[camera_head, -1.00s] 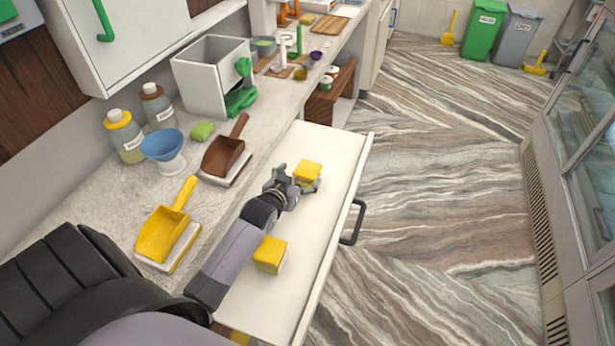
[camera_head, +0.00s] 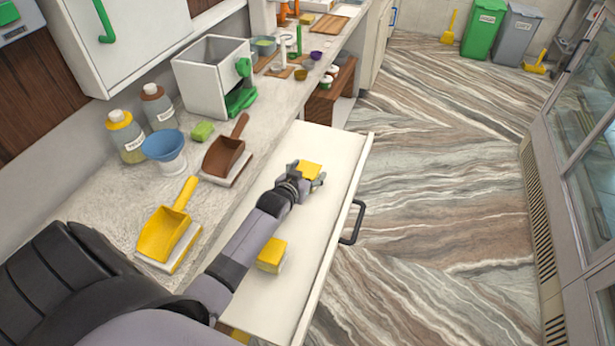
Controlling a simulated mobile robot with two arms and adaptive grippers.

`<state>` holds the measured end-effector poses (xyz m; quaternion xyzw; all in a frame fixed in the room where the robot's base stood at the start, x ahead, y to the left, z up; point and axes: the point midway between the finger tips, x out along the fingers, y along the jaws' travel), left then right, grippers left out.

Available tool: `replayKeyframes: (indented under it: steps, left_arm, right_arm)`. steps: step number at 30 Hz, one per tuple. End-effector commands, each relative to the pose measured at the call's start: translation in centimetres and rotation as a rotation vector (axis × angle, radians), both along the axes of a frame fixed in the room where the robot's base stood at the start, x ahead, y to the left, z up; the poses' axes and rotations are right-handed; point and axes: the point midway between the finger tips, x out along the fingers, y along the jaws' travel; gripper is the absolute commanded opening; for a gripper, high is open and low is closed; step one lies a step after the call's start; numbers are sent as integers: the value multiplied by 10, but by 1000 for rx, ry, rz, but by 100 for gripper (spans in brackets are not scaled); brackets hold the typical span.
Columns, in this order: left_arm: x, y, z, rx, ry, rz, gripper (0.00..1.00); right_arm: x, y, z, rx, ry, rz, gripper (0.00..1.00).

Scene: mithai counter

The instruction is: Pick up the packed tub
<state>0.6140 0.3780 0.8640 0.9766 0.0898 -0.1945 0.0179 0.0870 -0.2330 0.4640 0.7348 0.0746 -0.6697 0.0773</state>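Two yellow-topped tubs are in the open white drawer. The far tub (camera_head: 311,169) is at my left gripper (camera_head: 308,175), with the fingers close around its sides. Its lower part is hidden by the gripper, and I cannot tell whether the fingers press on it or whether it is off the drawer floor. The near tub (camera_head: 271,254) sits on the drawer floor beside my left forearm, with a pale side under its yellow top. My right gripper is not in view.
The open drawer (camera_head: 335,150) has a dark handle (camera_head: 352,222) on its right side. On the counter left of it are a yellow scoop (camera_head: 160,232), a brown scoop (camera_head: 224,155), a blue bowl (camera_head: 163,145) and bottles. The floor to the right is clear.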

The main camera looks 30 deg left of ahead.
Motion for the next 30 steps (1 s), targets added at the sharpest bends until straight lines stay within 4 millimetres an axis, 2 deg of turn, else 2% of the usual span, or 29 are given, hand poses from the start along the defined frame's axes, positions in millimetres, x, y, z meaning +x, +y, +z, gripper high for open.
replayKeyframes:
  steps: [2,16,25,30]
  left_arm:
    - [0,0,0,0,0,0,56]
    - [0,0,0,0,0,0,24]
    - [0,0,3,0,-2,0,24]
    - [1,0,17,1,-4,0,24]
  right_arm:
    - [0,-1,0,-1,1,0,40]
    - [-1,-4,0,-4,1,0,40]
    - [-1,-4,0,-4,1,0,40]
    - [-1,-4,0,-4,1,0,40]
